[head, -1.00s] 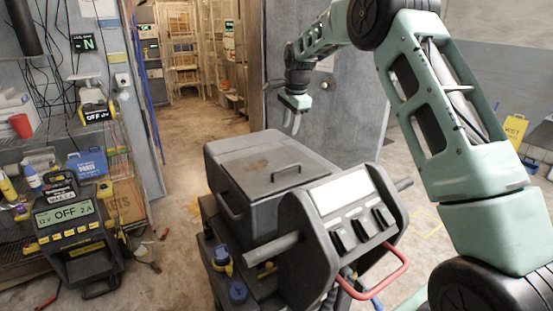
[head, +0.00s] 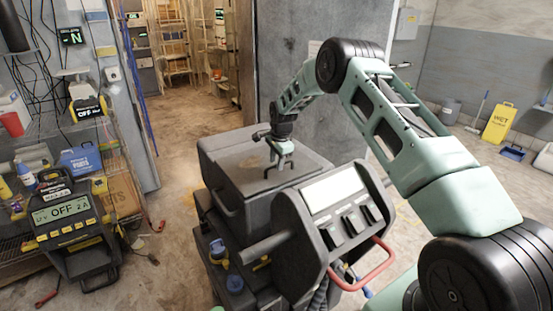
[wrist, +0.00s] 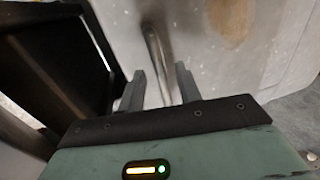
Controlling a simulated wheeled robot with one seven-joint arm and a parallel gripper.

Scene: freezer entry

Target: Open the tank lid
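The dark grey tank (head: 230,200) stands in the middle of the head view, with its flat lid (head: 238,166) closed on top. In the wrist view the bar handle (wrist: 156,58) runs away from me across the pale lid (wrist: 205,55), which has a brown stain. My gripper (head: 280,163) is over the lid, pointing down at the handle. In the wrist view, my gripper (wrist: 161,78) has its two fingers apart, and the handle lines up with the gap between them. I cannot tell whether the fingertips reach around the bar.
A control panel (head: 335,205) with a red handle (head: 365,272) stands at the tank's near side. A shelf with a meter (head: 65,215) is at the left. A yellow wet-floor sign (head: 498,123) stands at the right. The floor behind left is open.

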